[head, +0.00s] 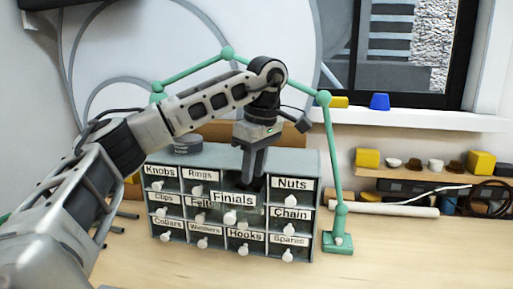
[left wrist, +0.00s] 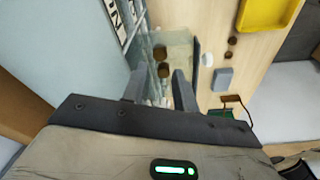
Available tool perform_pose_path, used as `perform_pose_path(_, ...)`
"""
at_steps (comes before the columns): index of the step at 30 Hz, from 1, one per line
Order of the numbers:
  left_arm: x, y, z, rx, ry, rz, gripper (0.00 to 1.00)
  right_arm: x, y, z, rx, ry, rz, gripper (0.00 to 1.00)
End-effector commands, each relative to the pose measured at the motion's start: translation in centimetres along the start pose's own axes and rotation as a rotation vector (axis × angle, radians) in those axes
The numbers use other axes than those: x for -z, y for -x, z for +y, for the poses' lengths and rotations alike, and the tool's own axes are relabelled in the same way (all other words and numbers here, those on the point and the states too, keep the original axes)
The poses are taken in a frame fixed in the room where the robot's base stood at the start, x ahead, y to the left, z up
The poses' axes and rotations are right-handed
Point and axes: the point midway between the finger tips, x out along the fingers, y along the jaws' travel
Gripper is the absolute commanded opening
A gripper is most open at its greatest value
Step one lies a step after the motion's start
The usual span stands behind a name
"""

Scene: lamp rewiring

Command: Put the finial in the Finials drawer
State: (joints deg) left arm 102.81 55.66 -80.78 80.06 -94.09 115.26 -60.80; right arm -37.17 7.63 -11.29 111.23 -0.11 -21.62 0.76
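The Finials drawer (head: 233,208) is pulled out from the middle row of the grey small-parts cabinet (head: 300,162); its front stands nearer than the others. My left gripper (head: 256,172) points down just behind its front, over the open drawer. In the left wrist view the gripper's two fingers are apart, with a gap between them. Two small brown pieces (left wrist: 164,70) show beyond the fingertips, in or over the clear drawer (left wrist: 181,48); they look like finials. Neither visibly touches a finger. My right gripper is not in view.
A green jointed lamp arm (head: 332,150) rises from a base right of the cabinet. A shelf behind at right holds yellow blocks (head: 367,158) and small cups. A yellow tray (left wrist: 268,14) shows in the left wrist view. The front tabletop (head: 400,265) is clear.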

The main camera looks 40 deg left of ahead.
Motion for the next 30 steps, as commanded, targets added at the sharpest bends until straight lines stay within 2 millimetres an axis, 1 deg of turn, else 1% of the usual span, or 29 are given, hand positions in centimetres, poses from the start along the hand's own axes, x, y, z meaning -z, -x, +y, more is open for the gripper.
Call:
perform_pose_path(1,0.1,1.3,0.1,-0.007,0.003,0.001,0.29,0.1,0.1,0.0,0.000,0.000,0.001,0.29)
perform_pose_path(6,0.0,3.4,0.0,-0.005,0.001,0.001,0.29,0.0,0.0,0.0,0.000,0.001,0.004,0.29)
perform_pose_path(9,0.0,4.5,0.0,-0.003,0.000,0.000,0.29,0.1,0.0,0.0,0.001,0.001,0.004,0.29)
perform_pose_path(12,0.0,5.0,0.0,-0.002,0.001,0.000,0.29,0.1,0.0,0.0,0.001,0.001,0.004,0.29)
perform_pose_path(16,0.0,5.3,0.0,-0.001,0.001,0.000,0.29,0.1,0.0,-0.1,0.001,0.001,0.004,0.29)
perform_pose_path(30,0.0,5.3,0.0,0.000,0.001,0.000,0.29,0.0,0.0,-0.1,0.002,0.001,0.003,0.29)
